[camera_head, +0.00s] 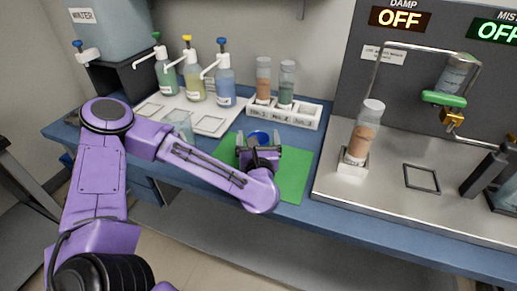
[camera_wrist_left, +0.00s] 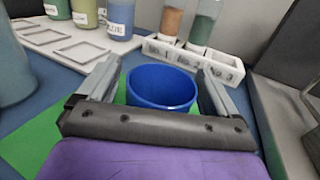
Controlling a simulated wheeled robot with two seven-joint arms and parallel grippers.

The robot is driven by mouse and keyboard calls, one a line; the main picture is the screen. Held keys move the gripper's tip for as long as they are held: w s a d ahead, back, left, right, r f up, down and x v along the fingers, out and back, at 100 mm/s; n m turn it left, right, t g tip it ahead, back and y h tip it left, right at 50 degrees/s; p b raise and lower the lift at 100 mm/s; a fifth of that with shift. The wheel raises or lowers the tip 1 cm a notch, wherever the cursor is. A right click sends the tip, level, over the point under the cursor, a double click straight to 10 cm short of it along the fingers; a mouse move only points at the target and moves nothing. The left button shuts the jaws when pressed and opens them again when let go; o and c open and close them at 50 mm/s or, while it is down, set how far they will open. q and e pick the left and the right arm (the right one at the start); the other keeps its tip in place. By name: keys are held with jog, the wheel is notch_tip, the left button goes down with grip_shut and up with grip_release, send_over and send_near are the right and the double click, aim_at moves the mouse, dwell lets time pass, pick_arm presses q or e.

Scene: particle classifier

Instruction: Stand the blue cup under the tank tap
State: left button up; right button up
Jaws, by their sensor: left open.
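The blue cup (camera_head: 258,136) stands upright on the green mat (camera_head: 294,172) near the front of the blue bench. It also shows in the left wrist view (camera_wrist_left: 161,92). My left gripper (camera_head: 258,146) is open, with one finger on each side of the cup. In the left wrist view a small gap shows between the cup and the fingers (camera_wrist_left: 160,84). The WATER tank (camera_head: 125,32) stands at the back left on a dark stand. Its white tap (camera_head: 88,55) with a blue knob sticks out at the tank's lower left. My right gripper is out of view.
Several pump bottles (camera_head: 223,82) stand on a white tray (camera_head: 153,112), with a clear beaker (camera_head: 180,124) in front. A white rack (camera_head: 304,115) holds two tubes behind the cup. A metal platform (camera_head: 390,205) with another tube and a clamp is on the right.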

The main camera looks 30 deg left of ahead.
pick_arm(q)
jog(key=shift+w+a+f, duration=0.1)
jog(key=shift+w+a, duration=0.2)
jog(key=shift+w, duration=0.05)
jog(key=shift+d, duration=0.1)
jog(key=c, duration=1.1)
